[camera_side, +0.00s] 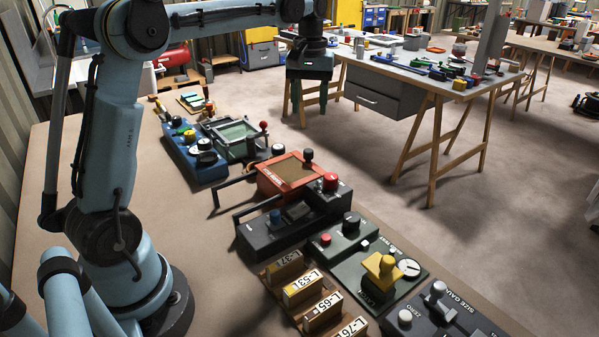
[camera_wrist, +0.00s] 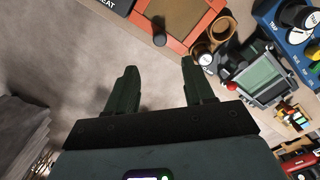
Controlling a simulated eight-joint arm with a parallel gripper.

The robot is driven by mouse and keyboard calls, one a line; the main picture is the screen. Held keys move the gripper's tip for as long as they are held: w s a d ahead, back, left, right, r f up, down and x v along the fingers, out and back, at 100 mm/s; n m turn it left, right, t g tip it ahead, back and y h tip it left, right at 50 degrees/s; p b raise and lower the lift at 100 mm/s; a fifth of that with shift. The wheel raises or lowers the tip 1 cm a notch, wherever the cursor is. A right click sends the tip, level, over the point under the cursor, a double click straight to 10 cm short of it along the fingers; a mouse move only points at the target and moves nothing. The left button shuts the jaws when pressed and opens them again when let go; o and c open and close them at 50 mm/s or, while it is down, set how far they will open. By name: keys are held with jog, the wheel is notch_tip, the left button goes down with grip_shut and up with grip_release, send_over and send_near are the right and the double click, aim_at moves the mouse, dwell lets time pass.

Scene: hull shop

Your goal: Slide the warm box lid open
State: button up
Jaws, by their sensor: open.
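The warm box appears to be the orange-red box (camera_side: 268,183) in the middle of the bench, with a pale label on its side. A flat brown lid (camera_side: 291,170) lies within its orange frame, and a dark knob (camera_side: 308,156) stands at the frame's right end. In the wrist view, the brown lid (camera_wrist: 182,14) is partly cut off at the top, with a dark knob (camera_wrist: 159,38) at the box's near edge. My gripper (camera_side: 310,76) is raised beyond the box in the side view, apart from it. In the wrist view, its fingers (camera_wrist: 158,72) are spread and empty.
A black unit with a red knob (camera_side: 330,181) and black handles stands close in front of the box. A grey table (camera_side: 420,90) stands across the floor; open floor lies between.

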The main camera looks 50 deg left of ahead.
aim_at(309, 150)
notch_tip(309, 150, down, 12)
jog(key=shift+r, duration=0.2)
dwell(0.4)
grip_shut()
